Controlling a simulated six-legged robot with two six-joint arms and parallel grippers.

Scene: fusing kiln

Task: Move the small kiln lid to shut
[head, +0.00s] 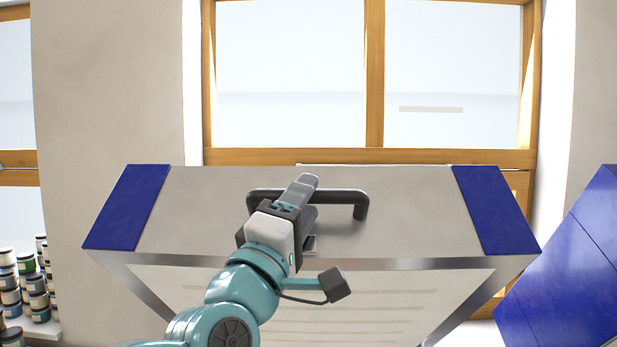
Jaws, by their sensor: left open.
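The kiln lid (405,219) is raised and tilted, filling the middle of the head view. It has a grey metal face with blue end panels, and its pale inner side (390,290) shows below the front edge. A dark bar handle (361,204) is fixed to the grey face. My left gripper (308,200) is open at the handle, overlapping its middle part in the picture. I cannot tell whether the fingers touch the handle. My left arm hides part of the lid and of the handle. My right gripper is not in view.
Paint jars (28,285) stand stacked at the lower left. A blue panelled body (570,265) stands at the right, close to the lid's right end. A wooden-framed window (374,80) is behind the lid. The space above the lid is clear.

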